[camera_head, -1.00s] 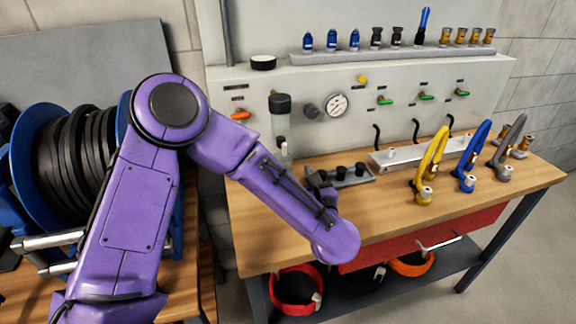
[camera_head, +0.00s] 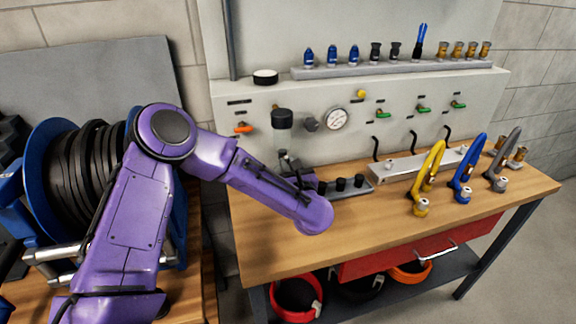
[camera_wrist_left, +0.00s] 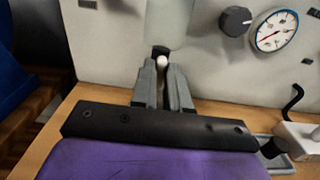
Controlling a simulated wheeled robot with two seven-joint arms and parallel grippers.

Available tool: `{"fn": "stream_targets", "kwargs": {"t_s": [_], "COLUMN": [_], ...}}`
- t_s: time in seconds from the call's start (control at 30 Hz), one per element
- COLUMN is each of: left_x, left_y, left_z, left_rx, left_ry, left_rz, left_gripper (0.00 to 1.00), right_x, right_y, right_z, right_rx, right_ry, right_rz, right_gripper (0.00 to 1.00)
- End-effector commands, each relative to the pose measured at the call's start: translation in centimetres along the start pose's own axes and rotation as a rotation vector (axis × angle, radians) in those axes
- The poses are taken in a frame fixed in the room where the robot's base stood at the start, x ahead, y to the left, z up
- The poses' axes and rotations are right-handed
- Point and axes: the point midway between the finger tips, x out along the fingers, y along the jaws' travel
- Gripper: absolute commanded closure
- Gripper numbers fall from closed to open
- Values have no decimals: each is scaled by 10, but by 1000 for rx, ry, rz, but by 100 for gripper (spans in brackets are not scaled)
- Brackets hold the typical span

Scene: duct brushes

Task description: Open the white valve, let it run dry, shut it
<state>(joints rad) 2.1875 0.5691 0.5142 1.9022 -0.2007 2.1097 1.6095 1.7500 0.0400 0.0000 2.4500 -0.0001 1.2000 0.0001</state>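The white valve (camera_wrist_left: 163,61) is a small pale knob under the clear bowl (camera_wrist_left: 168,22) of the filter unit on the panel. In the head view the filter's dark cap (camera_head: 282,118) shows, while my gripper hides the valve. My left gripper (camera_wrist_left: 162,70) points at the valve from the front. Its grey fingers stand a narrow gap apart, with the knob at their tips. I cannot tell whether they touch it. In the head view the left gripper (camera_head: 289,160) shows partly behind my purple forearm. My right gripper is in neither view.
A gauge (camera_head: 336,119) and a dark knob (camera_head: 311,124) sit right of the filter. An orange-handled valve (camera_head: 243,128) is to its left. A grey holder (camera_head: 345,189) with black fittings stands on the bench (camera_head: 370,235) close by. The bench front is clear.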

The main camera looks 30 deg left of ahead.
Motion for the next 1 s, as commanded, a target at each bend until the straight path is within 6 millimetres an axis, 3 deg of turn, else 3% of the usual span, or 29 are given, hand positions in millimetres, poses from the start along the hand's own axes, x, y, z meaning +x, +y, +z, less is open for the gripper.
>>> {"fn": "stream_targets", "kwargs": {"t_s": [0.47,1.0], "left_x": [-1,-1], "left_y": [-1,-3], "left_z": [0,0], "left_rx": [52,489], "left_ry": [-1,-3], "left_rz": [-2,-2], "left_gripper": [100,100], "right_x": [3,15], "right_y": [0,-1], "right_z": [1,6], "right_rx": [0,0], "right_ry": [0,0], "right_rz": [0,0], "right_gripper": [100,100]}}
